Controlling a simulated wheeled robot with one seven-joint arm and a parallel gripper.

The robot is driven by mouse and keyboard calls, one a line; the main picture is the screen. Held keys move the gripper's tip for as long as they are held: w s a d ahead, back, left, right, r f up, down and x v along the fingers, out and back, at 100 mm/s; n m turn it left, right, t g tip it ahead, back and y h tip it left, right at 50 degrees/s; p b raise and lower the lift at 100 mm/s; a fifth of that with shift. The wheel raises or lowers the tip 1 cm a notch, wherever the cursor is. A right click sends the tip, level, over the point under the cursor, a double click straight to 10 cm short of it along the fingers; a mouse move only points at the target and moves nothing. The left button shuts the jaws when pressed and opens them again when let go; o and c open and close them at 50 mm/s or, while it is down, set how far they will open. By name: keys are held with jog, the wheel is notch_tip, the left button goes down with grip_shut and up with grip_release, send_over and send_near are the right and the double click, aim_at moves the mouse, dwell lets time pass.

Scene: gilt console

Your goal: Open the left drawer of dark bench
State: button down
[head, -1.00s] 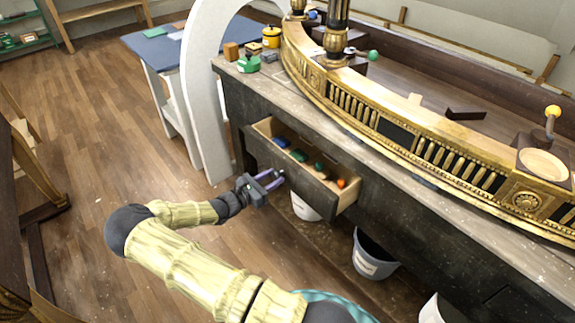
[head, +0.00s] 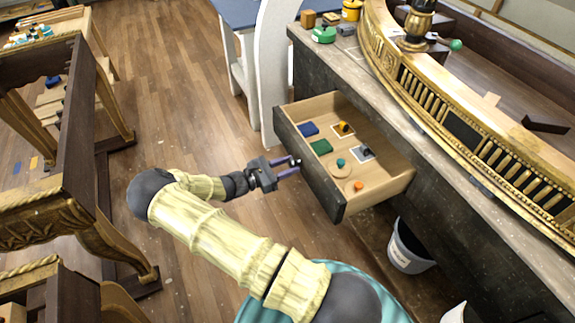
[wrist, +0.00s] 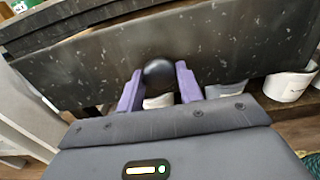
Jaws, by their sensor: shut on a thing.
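The dark bench (head: 395,135) runs along the right in the head view. Its left drawer (head: 386,186) is pulled well out, with a dark front and a pale wooden inside. My gripper (head: 291,169) is at the middle of the drawer front. In the wrist view my gripper (wrist: 160,88) has its two purple fingers on either side of a dark round knob (wrist: 159,72) on the drawer front (wrist: 235,50), shut on it. The drawer holds blue and green blocks and several small coloured pieces.
A bucket (head: 408,248) stands on the floor under the bench. The gilt console piece (head: 450,110) lies on the bench top. Carved dark furniture (head: 75,130) stands at the left. Wooden floor is clear between it and the drawer.

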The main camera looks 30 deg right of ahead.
jog(key=c, duration=0.9)
grip_release()
jog(key=shift+c, duration=0.2)
jog(key=a, duration=1.7)
jog(key=shift+a+b, duration=0.2)
jog(key=shift+b, duration=0.25)
